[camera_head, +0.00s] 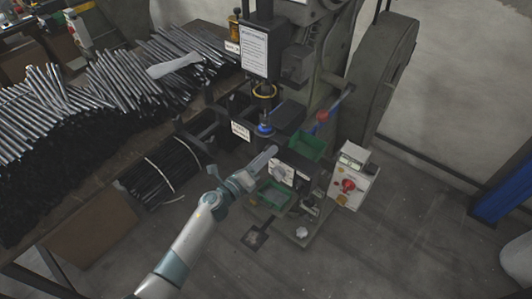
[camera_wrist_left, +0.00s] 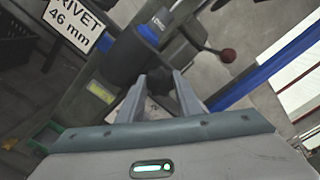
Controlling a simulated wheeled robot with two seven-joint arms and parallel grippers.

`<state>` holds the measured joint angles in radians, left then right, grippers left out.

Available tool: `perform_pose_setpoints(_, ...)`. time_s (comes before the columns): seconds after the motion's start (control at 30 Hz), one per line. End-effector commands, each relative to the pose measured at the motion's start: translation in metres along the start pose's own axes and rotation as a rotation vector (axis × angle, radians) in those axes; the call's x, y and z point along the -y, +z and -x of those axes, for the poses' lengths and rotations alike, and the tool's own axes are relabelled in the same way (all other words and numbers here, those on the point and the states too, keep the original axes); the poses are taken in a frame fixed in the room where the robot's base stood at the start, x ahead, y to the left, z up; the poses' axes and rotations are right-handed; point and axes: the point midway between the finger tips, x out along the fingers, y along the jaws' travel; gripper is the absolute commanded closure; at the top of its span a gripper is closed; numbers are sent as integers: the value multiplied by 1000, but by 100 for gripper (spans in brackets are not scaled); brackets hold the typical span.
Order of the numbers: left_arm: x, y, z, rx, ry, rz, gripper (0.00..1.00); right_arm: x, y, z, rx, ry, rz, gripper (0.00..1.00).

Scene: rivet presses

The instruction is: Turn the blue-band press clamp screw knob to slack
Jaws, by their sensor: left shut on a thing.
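The press with the blue band (camera_head: 264,129) stands in the middle of the head view. My left gripper (camera_head: 271,153) reaches up to its front from the lower left. In the left wrist view, my left gripper (camera_wrist_left: 158,92) has its two fingers on either side of a small dark knob (camera_wrist_left: 158,78) and is shut on it. The knob sits at the end of the dark press body. In the head view the knob is hidden by the gripper. The knob's turn angle cannot be told. My right gripper does not show.
A sign reading RIVET 46 mm (camera_wrist_left: 74,22) hangs at left. Rod piles (camera_head: 110,85) cover the left table.

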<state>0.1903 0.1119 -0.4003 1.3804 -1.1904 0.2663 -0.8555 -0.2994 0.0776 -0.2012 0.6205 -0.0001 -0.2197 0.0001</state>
Motion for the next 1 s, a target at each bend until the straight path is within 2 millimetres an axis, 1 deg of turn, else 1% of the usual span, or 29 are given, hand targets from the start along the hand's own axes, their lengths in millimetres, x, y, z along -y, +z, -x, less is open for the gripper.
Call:
perform_pose_setpoints(0.03, 1, 1, 0, 0, 1, 43, 91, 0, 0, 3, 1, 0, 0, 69)
perform_pose_setpoints(0.3, 0, 1, 0, 0, 2, 298, 91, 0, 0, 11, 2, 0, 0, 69)
perform_pose_setpoints(1.0, -1, 1, 0, 1, 2, 963, 91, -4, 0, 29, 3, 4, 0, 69)
